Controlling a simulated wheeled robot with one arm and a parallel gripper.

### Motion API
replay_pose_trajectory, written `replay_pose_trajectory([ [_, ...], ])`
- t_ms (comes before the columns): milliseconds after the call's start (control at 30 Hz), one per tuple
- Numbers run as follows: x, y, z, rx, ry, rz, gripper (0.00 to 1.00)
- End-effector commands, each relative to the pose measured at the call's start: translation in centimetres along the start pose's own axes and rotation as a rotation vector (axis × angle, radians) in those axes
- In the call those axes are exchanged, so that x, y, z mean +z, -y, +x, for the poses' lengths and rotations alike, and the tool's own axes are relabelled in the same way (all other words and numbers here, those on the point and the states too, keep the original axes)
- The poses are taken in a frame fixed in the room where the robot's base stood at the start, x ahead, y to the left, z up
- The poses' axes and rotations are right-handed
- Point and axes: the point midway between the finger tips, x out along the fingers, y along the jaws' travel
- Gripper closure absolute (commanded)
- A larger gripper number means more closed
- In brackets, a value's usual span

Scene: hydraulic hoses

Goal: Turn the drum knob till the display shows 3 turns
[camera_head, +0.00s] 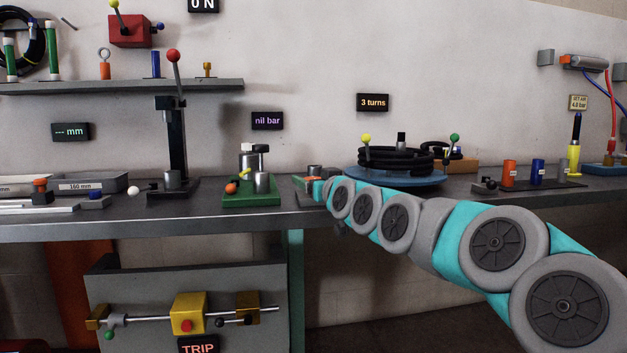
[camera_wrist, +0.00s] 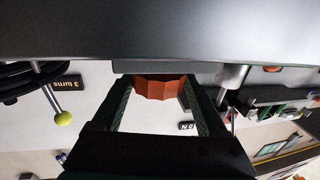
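The drum's display (camera_head: 373,102) reads "3 turns"; it also shows upside down in the wrist view (camera_wrist: 62,82). The drum is a blue disc (camera_head: 375,176) carrying a black hose coil (camera_head: 392,160), with a yellow ball (camera_head: 366,138) and a green ball (camera_head: 454,137) on posts. In the wrist view an orange-red fluted knob (camera_wrist: 160,88) is between the two fingers of my gripper (camera_wrist: 158,80). The fingers lie close along both its sides; whether they press on it I cannot tell. In the head view my arm hides the knob.
A green-based fitting block (camera_head: 250,198) stands on the bench left of my gripper. A black lever press (camera_head: 176,150) is farther left. Orange and blue cylinders (camera_head: 510,172) stand right of the drum. A grey panel with a rod (camera_head: 190,313) is below the bench. My arm crosses the bench's front edge.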

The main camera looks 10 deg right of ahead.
Motion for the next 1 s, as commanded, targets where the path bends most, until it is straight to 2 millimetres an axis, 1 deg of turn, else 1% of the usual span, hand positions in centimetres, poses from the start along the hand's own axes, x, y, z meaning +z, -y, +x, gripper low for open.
replay_pose_trajectory([
  [33,0.1,0.1,0.0,-0.001,0.001,0.000,0.20],
  [200,0.1,-0.1,0.0,0.001,0.000,0.001,0.01],
  [467,0.0,-0.1,0.0,0.003,-0.001,0.001,0.01],
  [567,-0.1,-0.2,-0.5,0.003,-0.003,0.002,0.01],
  [667,-0.1,-0.2,-1.5,0.004,-0.004,0.001,0.01],
  [800,0.1,-0.1,-3.4,0.003,-0.001,0.001,0.01],
  [900,-0.1,-0.1,-5.0,0.003,-0.004,0.001,0.01],
  [1000,0.0,-0.1,-6.1,0.003,-0.003,0.001,0.01],
])
